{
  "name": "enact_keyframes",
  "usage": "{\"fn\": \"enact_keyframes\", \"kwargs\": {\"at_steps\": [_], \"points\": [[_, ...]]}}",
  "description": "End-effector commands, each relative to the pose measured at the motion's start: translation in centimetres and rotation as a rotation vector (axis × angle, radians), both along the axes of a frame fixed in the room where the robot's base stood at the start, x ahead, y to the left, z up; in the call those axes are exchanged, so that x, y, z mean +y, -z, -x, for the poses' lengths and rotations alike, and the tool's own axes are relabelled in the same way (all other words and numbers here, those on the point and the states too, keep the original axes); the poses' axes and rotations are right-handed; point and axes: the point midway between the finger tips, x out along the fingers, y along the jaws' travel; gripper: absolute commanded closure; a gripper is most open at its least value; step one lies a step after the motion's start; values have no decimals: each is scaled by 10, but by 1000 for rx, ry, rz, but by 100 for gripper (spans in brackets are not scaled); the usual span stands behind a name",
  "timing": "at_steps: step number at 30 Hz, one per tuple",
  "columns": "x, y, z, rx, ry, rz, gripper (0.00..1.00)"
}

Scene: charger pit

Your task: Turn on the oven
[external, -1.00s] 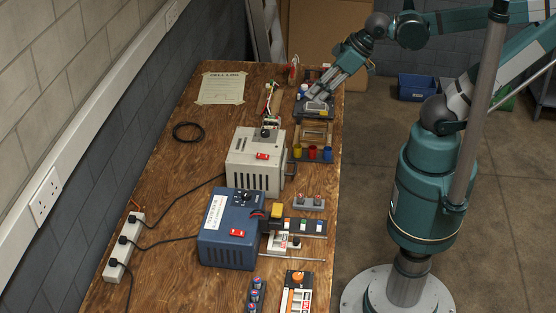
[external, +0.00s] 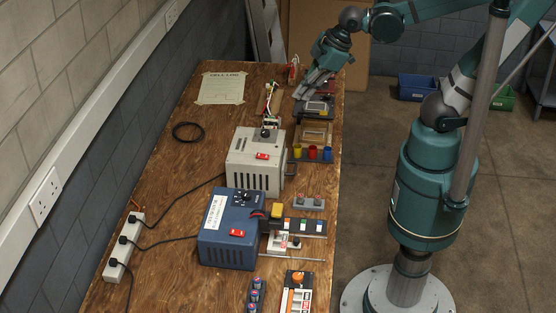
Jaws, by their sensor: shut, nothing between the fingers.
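No label that I can read names the oven. A cream metal box (external: 250,160) with dark vent slots, a knob on top and a red switch (external: 262,156) stands mid-bench. A blue box (external: 226,240) with a white label, dials and another red switch (external: 237,233) stands nearer the front. I cannot tell for sure which is the oven. My gripper (external: 300,96) is shut and empty at the far right of the bench. It points down and left, just above or beside a dark grey device (external: 317,107); contact cannot be told. It is apart from both boxes.
A wooden frame (external: 313,134) and yellow, red and blue cups stand between my gripper and the cream box. Wires (external: 270,97) rise behind that box. A power strip (external: 124,245) with cables lies at left. The bench's left middle is mostly clear.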

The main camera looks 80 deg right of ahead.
Motion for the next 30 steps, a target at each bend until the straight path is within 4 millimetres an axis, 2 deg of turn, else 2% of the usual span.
{"fn": "enact_keyframes", "kwargs": {"at_steps": [14,30], "points": [[5,10,-34,89,-271,126,100],[12,33,-70,185,-593,242,100]]}}
